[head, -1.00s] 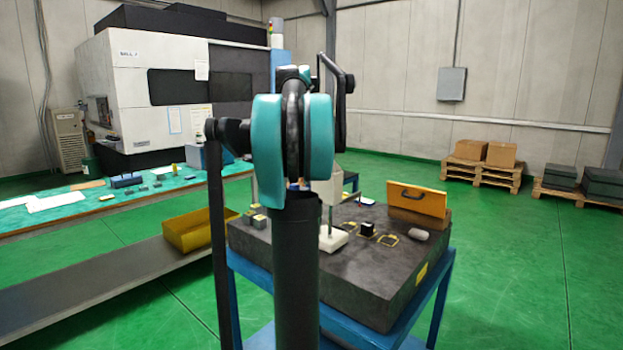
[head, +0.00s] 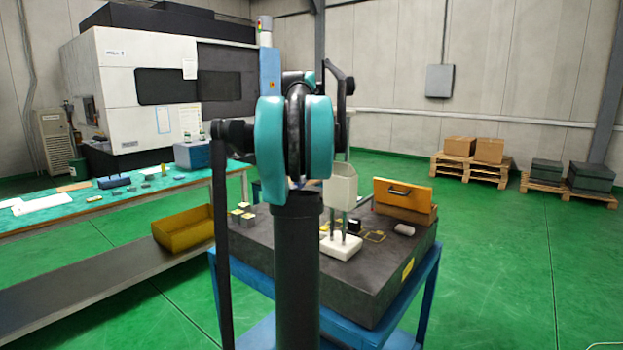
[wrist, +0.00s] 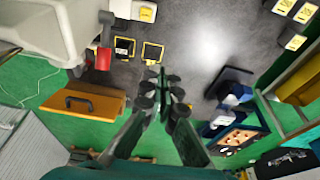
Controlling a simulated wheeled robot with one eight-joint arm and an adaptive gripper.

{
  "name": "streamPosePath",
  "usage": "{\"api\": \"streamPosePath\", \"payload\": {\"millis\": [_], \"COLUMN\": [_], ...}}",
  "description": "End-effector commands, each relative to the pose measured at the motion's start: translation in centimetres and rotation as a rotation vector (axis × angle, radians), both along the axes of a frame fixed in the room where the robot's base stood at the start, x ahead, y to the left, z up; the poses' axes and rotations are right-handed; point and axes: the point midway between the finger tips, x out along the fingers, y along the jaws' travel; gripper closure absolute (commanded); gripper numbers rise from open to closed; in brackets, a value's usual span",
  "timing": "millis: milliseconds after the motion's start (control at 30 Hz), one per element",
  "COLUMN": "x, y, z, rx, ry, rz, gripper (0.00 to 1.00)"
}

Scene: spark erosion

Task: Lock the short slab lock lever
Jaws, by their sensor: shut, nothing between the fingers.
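My gripper (wrist: 162,92) shows in the wrist view, its dark fingers brought together with nothing between them. In the head view my own arm hides it. A dark stone slab (head: 380,278) stands on a blue stand, and the wrist view looks down on its grey top (wrist: 190,45). A white two-post instrument (head: 342,185) stands on the slab. In the wrist view a large pale body (wrist: 70,28) fills the upper left, with a small red part (wrist: 103,58) beside it, left of and apart from my fingers. I cannot tell which part is the short slab lock lever.
An orange box with a black handle (head: 400,193) stands at the slab's back right; it also shows in the wrist view (wrist: 92,103). Yellow-outlined spots (wrist: 152,52) mark the slab. A yellow bin (head: 183,232) lies left.

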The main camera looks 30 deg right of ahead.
Motion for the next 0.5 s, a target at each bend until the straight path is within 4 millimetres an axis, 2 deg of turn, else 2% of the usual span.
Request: {"api": "streamPosePath", "payload": {"millis": [500], "x": [0.33], "y": [-0.88], "z": [-0.92], "rx": [0.001], "ry": [0.000], "rz": [0.000], "gripper": [1.00]}}
